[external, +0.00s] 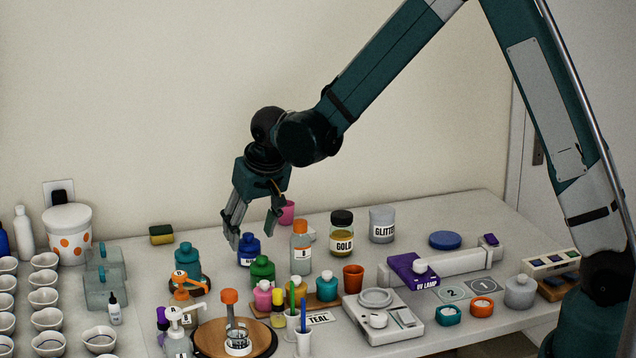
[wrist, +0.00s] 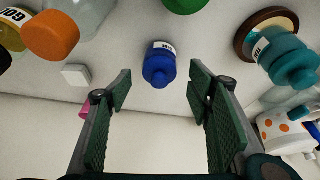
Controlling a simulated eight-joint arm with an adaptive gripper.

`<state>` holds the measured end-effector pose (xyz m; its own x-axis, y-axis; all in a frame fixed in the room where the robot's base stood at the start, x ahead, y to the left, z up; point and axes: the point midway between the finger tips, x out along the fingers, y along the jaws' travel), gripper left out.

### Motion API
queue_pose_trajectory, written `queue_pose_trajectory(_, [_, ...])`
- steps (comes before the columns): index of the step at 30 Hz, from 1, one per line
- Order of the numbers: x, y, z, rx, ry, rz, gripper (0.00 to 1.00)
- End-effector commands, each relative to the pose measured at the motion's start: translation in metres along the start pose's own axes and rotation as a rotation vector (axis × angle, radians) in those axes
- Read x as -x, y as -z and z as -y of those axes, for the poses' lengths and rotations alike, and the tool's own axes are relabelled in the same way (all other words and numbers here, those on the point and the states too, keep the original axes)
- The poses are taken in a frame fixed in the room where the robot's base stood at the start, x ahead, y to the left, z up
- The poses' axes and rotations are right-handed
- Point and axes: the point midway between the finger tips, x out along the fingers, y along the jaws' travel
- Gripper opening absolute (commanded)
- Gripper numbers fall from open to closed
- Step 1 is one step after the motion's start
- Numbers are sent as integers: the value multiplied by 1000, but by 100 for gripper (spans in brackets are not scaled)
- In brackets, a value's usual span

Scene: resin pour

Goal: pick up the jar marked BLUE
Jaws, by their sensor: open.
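A blue jar (external: 249,247) stands on the table below my gripper, left of the middle. Its white label is partly hidden by the green jar in front, so I cannot read the whole word. In the wrist view the blue jar (wrist: 159,68) shows between and beyond the fingertips, its label edge on its far side. My gripper (external: 253,236) points down over the jar, with its fingers spread. In the wrist view my gripper (wrist: 160,84) is open and empty, the jar roughly centred between the fingers. I cannot tell the exact gap to the jar.
A green jar (external: 262,269) stands close in front of the blue jar. An orange-capped bottle (external: 300,242) stands to its right and a teal jar (external: 186,256) to its left. A pink cup (external: 287,212) is behind. The front of the table is crowded.

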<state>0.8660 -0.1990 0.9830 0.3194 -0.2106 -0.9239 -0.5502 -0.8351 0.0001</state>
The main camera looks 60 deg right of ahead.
Motion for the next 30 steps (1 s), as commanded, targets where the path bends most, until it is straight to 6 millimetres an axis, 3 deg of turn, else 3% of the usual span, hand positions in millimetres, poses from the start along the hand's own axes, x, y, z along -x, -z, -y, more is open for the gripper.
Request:
queue_pose_trajectory(11, [-3,0,0,0,0,0,51])
queue_pose_trajectory(30, [-50,-3,0,-1,0,0,51])
